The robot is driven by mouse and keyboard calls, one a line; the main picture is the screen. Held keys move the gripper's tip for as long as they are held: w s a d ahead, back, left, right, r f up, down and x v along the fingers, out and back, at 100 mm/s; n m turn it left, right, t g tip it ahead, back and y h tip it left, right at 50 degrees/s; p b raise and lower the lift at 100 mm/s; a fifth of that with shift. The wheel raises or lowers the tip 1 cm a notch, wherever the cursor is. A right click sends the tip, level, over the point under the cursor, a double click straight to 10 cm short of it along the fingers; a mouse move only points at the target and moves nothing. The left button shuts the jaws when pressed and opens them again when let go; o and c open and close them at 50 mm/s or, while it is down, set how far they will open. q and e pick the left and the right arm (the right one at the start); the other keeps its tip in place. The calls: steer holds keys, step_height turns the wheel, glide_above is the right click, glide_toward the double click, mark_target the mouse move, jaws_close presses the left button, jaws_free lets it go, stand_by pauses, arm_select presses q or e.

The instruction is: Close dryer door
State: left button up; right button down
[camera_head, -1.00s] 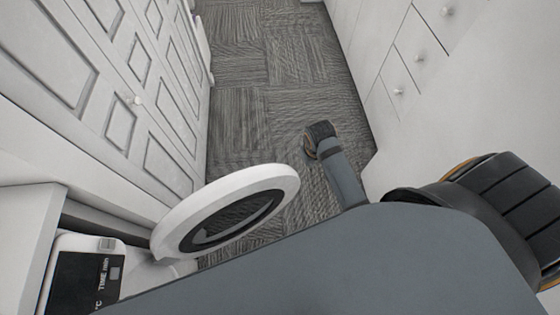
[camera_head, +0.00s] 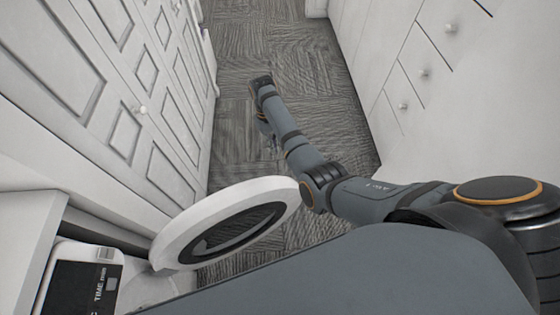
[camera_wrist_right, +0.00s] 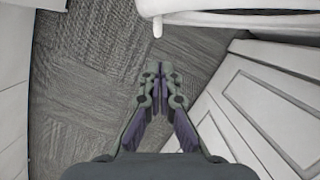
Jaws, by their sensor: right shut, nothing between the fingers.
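The dryer door (camera_head: 165,242), a white ring with a dark glass centre, stands open, swung out over the floor at the lower left of the head view. The dryer's control panel (camera_head: 75,285) shows at the lower left corner. My right gripper (camera_head: 273,150) hangs beyond the door in the head view, over the carpet and apart from the door. In the wrist view, the right gripper (camera_wrist_right: 158,72) is shut with nothing between its fingers. A white rounded part with a small peg (camera_wrist_right: 157,27) is ahead of it, perhaps the door. My left gripper is out of view.
White panelled cupboard doors (camera_head: 125,130) line the left side, and white drawers with knobs (camera_head: 410,65) line the right. Clear grey carpet (camera_head: 265,35) runs between them. The cupboard panels also show at the right of the wrist view (camera_wrist_right: 270,110).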

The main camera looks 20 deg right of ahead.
steer(key=s+f, duration=0.1)
steer(key=f, duration=0.2)
steer(key=s+f+p, duration=0.1)
steer(key=s+f, duration=0.1)
steer(key=f, duration=0.1)
steer(key=s+d+f, duration=0.1)
steer(key=s+f, duration=0.1)
steer(key=shift+s+f+p, duration=0.2)
steer(key=shift+f+p, duration=0.15)
steer(key=shift+f, duration=0.05)
steer(key=shift+s, duration=0.4)
steer(key=shift+f, duration=0.1)
